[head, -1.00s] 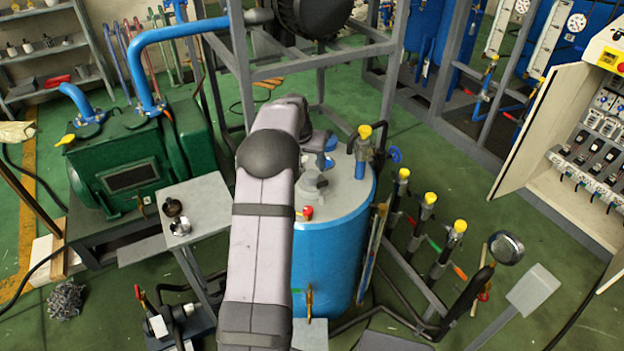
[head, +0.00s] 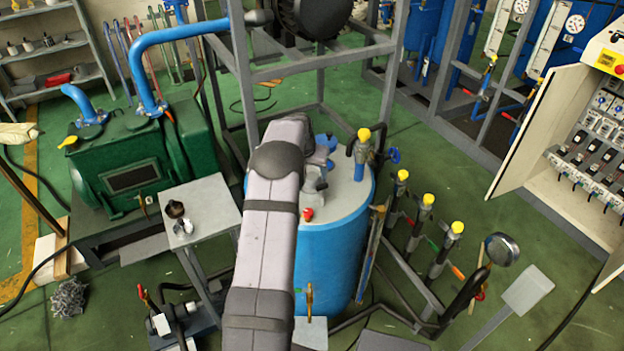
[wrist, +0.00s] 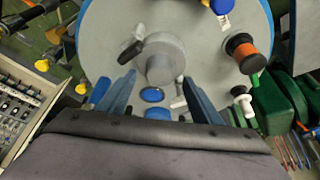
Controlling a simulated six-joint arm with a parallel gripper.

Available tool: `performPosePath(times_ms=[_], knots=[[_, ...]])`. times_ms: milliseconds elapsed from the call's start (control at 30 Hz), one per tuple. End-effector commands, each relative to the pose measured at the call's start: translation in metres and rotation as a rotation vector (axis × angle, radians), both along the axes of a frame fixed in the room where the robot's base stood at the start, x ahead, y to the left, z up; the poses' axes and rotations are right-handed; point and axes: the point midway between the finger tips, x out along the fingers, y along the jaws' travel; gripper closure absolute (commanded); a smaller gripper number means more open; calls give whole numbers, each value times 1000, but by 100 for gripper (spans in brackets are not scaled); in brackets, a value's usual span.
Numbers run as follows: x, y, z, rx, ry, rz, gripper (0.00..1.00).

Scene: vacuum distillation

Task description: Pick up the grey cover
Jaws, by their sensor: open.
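The grey cover (wrist: 165,60) is a round, raised grey piece on the pale flat top of the blue tank (head: 325,255). In the wrist view it lies just beyond my gripper (wrist: 158,84), whose two blue fingers are spread apart with nothing held between them. The fingertips appear close to the near edge of the cover, one toward each side; whether they touch it I cannot tell. In the head view the cover (head: 314,182) shows only partly beside my arm, which hides much of the tank top.
A yellow-capped valve (head: 363,150) and a red knob (head: 308,214) stand on the tank top. In the wrist view an orange-and-black fitting (wrist: 243,52) sits at right. A small side table (head: 205,200) stands left of the tank, and yellow-capped pipes (head: 440,240) stand right.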

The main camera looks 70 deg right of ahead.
Motion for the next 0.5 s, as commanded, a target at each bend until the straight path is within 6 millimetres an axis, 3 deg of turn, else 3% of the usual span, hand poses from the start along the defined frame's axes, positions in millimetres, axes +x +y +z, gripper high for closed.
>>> performPosePath(times_ms=[233, 500], knots=[[0, -8, -18, 1, 1, 0, 40], [0, -9, -21, -1, 0, 0, 40]])
